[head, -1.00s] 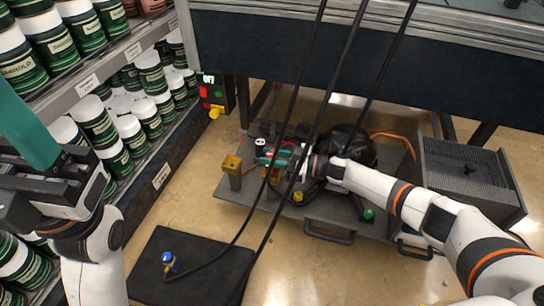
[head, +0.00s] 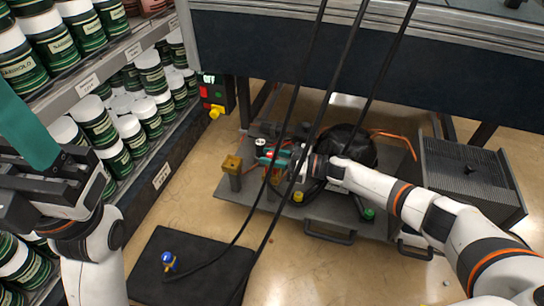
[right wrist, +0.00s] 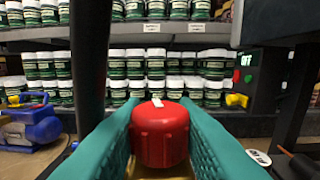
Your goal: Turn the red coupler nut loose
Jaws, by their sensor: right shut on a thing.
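The red coupler nut (right wrist: 160,132) is a ribbed red cap with a small white mark on top. In the right wrist view it sits between the two teal fingers of my right gripper (right wrist: 161,140), which are shut on it from both sides. In the head view my right gripper (head: 268,158) is small, at the left part of the pump cart, and the nut is mostly hidden there. My left gripper (head: 28,165) is at the left edge, away from the cart, with a teal finger raised; its jaw gap is not clear.
The dark pump cart (head: 240,196) stands under a workbench (head: 270,45), carrying a brass block (head: 232,165) and a finned unit (head: 470,172). Black hoses hang in front. A blue fitting (head: 168,261) lies on a black mat (head: 200,285). Shelves of jars fill the left, beside an OFF switch box (head: 213,93).

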